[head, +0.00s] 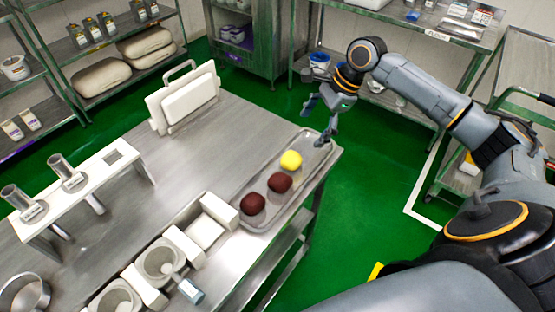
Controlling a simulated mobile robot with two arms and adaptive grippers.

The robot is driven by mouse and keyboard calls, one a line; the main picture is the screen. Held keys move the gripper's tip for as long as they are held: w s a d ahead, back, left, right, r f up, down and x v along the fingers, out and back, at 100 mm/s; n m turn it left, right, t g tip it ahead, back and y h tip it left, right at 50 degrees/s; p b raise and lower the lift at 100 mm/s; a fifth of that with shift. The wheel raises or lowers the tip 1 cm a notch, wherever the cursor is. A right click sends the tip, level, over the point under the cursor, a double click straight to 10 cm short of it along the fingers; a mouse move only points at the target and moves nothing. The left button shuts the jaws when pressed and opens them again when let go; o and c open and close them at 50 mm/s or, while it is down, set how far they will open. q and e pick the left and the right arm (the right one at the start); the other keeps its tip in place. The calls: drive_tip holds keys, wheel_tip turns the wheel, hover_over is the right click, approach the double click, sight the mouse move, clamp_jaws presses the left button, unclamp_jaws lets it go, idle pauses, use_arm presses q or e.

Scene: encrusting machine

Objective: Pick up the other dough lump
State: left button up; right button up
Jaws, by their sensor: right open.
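Three round lumps lie in a row on a grey metal tray (318,155) at the table's right edge. The yellow lump (291,160) is farthest back. One dark red-brown lump (279,182) is in the middle and another dark red-brown lump (253,203) is nearest. I cannot tell by look alone which are dough. My right gripper (317,122) is open and empty, above and beyond the tray's far right end, apart from the yellow lump. My left gripper is out of view.
White block-shaped parts (205,230) and white bowls (160,262) stand left of the tray. A white rack (85,190) with metal cylinders and a white board stand (185,98) are on the table (150,110). Green floor (365,200) lies open to the right.

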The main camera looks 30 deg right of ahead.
hover_over(295, 156)
drive_tip(key=d, duration=0.2)
drive_tip(key=f, duration=0.4)
drive_tip(key=s+f, duration=0.1)
drive_tip(key=f, duration=0.1)
drive_tip(key=shift+d+p, duration=0.2)
drive_tip(key=shift+p, duration=0.15)
drive_tip(key=shift+w+a+f, duration=0.15)
drive_tip(key=shift+w+f, duration=0.05)
drive_tip(key=shift+f, duration=0.1)
drive_tip(key=shift+a+f, duration=0.2)
drive_tip(key=x, duration=0.2)
drive_tip(key=p+x, duration=0.1)
drive_tip(key=x, duration=0.1)
drive_tip(key=shift+s+a+f, duration=0.1)
drive_tip(key=shift+s+f, duration=0.05)
drive_tip(key=shift+s, duration=0.05)
drive_tip(key=shift+w+a+f, duration=0.15)
drive_tip(key=shift+f, duration=0.25)
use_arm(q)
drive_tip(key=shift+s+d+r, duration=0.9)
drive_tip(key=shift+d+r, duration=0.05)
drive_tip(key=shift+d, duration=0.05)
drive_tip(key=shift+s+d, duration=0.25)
use_arm(e)
drive_tip(key=c, duration=1.3)
drive_tip(key=shift+r, duration=0.1)
